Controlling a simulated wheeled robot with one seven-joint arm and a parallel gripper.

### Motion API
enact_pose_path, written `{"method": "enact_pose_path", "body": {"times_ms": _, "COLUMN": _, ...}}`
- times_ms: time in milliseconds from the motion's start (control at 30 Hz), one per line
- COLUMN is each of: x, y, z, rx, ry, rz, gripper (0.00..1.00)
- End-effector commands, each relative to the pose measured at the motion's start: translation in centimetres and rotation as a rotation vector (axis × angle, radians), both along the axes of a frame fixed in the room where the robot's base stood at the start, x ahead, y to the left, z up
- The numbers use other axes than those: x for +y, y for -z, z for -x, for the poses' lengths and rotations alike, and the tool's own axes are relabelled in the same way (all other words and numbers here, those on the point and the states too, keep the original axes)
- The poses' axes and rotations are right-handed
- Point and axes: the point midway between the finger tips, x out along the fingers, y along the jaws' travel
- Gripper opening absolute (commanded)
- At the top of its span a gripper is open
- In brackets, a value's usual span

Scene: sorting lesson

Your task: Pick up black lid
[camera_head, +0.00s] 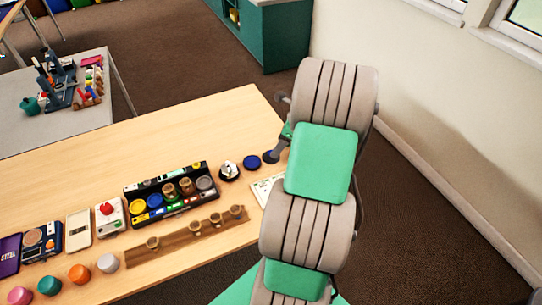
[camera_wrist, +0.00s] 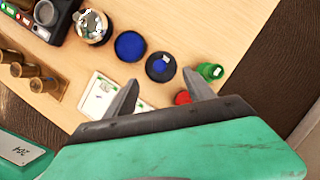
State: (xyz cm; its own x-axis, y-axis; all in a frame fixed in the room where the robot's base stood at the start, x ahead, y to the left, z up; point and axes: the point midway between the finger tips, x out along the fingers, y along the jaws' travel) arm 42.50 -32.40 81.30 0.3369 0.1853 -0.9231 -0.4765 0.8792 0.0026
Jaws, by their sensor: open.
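I cannot tell how high the fingers are above the table. A blue lid (camera_wrist: 130,46) lies just left of the black lid. In the head view the blue lid (camera_head: 251,162) shows beside my arm, which partly covers that end of the table.
A silver-and-black round object (camera_wrist: 92,27) stands left of the blue lid. A green item (camera_wrist: 210,71) and a red one (camera_wrist: 183,98) are close to the right finger. A white card (camera_wrist: 103,96) lies by the left finger. A black sorting tray (camera_head: 172,213) is further left.

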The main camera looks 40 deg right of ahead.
Motion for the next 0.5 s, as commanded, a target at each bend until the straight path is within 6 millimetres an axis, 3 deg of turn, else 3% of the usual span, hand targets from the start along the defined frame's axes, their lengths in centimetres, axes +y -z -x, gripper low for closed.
{"method": "enact_pose_path", "body": {"times_ms": 300, "x": 1.0, "y": 4.5, "z": -1.9, "rx": 0.002, "ry": -0.003, "rz": 0.001, "gripper": 0.63}}
{"method": "enact_pose_path", "body": {"times_ms": 500, "x": 1.0, "y": 4.9, "z": -2.1, "rx": 0.0, "ry": -0.003, "rz": 0.004, "gripper": 0.63}}
